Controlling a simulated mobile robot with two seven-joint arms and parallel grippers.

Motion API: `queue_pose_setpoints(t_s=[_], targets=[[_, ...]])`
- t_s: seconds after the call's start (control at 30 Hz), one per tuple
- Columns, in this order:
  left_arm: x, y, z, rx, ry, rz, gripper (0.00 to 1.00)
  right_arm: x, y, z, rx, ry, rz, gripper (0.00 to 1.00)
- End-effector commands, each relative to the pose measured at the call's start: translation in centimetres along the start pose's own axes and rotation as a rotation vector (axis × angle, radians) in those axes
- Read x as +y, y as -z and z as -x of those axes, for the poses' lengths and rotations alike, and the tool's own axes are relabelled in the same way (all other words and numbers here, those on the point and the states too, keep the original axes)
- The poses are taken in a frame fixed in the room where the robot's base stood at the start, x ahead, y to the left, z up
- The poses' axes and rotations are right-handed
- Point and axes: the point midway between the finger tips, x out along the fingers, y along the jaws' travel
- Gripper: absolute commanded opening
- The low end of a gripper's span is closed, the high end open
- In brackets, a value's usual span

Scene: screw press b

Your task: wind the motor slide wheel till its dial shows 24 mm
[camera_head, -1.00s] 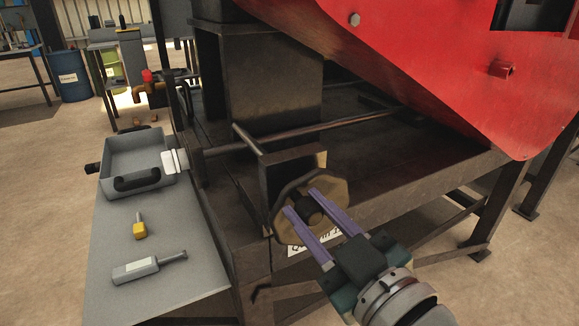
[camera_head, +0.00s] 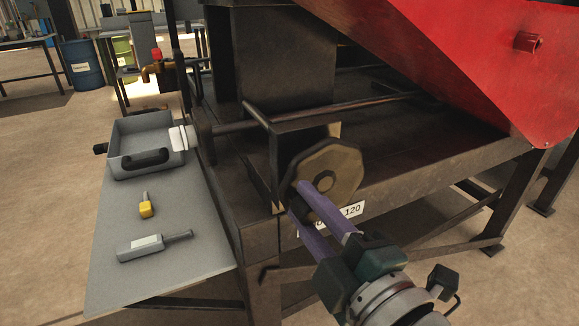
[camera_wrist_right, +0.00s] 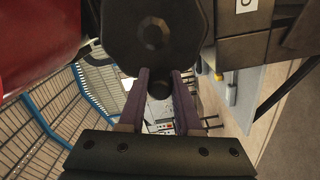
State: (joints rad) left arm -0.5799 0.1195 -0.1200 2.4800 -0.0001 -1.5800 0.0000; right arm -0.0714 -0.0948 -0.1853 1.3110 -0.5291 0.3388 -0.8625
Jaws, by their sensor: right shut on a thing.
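The motor slide wheel (camera_head: 345,172) is a brown, many-sided handwheel on the front of the dark machine frame, with a hub at its middle. In the right wrist view the wheel (camera_wrist_right: 125,35) is dark and fills the top middle. My right gripper (camera_head: 299,200) reaches its two purple fingers to the wheel's lower left side. In the right wrist view the fingers are shut on a small dark round knob (camera_wrist_right: 159,89) at the wheel's rim. A white plate (camera_head: 352,210) with "120" is partly hidden behind the fingers. I cannot make out a dial reading. My left gripper is not in view.
A grey side table (camera_head: 180,240) at the left holds a grey tray (camera_head: 120,160), a yellow-ended tool (camera_head: 146,207) and a grey handled tool (camera_head: 150,244). The red machine cover (camera_head: 470,60) slopes overhead at the right. Dark frame legs stand below.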

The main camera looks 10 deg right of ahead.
Motion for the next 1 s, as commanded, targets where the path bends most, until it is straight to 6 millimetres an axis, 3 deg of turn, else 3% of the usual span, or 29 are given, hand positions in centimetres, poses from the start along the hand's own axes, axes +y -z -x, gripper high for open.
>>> queue_pose_setpoints(t_s=[0.3,0.83,0.87,1.0], targets=[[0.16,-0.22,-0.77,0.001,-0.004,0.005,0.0,-0.65,-0.22,0.02,-0.001,0.002,0.116,0.0],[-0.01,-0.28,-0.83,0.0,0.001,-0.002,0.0,-0.67,-0.27,0.02,-0.002,0.002,0.139,0.0],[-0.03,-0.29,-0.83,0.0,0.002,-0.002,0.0,-0.67,-0.27,0.02,-0.002,0.002,0.138,0.35],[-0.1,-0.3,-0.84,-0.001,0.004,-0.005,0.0,-0.66,-0.26,0.02,-0.001,0.002,0.138,0.51]])
